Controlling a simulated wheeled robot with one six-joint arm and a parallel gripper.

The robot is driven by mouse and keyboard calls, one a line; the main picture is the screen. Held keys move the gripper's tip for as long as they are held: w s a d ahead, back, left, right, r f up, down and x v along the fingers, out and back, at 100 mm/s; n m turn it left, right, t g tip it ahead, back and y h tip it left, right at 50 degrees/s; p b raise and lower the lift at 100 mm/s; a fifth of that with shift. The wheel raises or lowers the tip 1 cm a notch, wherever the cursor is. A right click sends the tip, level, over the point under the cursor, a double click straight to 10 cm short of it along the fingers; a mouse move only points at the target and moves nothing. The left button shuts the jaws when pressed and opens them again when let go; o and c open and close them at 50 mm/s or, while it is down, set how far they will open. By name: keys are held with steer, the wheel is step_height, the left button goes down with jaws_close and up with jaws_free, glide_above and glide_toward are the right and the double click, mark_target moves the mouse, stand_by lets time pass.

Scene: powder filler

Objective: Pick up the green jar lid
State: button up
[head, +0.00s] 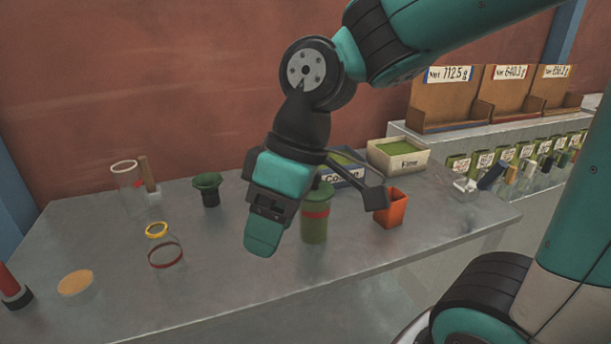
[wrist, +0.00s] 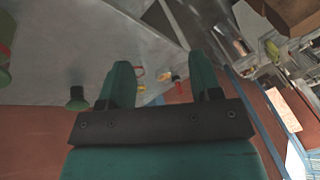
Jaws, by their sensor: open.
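A green jar (head: 314,226) with a red band stands on the grey table, just right of my gripper in the head view. Its green top (head: 319,193), seemingly the lid, is partly hidden by my gripper's body; I cannot make out where lid and jar meet. A green jar-like shape is cut off at the left edge of the wrist view (wrist: 4,62). My gripper (head: 264,238) points downward beside the jar in the head view. Its two teal fingers are apart with nothing held between them in the wrist view (wrist: 160,78).
A dark green funnel-like cup (head: 208,189), a clear red-rimmed jar (head: 166,258), a yellow ring (head: 156,229) and an orange disc (head: 75,283) stand at left. An orange-red cup (head: 390,208) and labelled boxes (head: 399,156) stand at right. The table front is clear.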

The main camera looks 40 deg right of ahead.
steer(key=w+d+r+n+p, duration=0.1)
steer(key=w+d+r+p, duration=0.2)
steer(key=w+d+r, duration=0.45)
steer(key=n+t+p, duration=0.2)
steer(key=n+p, duration=0.1)
glide_toward(318, 172)
steer(key=p+x, duration=0.2)
steer(key=x, duration=0.2)
steer(key=shift+w+a+f, duration=0.1)
steer(key=shift+w+f, duration=0.1)
steer(key=shift+f, duration=0.1)
steer(key=shift+p+x, duration=1.05)
steer(key=shift+x, duration=1.9)
steer(key=shift+s, duration=0.1)
steer(key=c, duration=1)
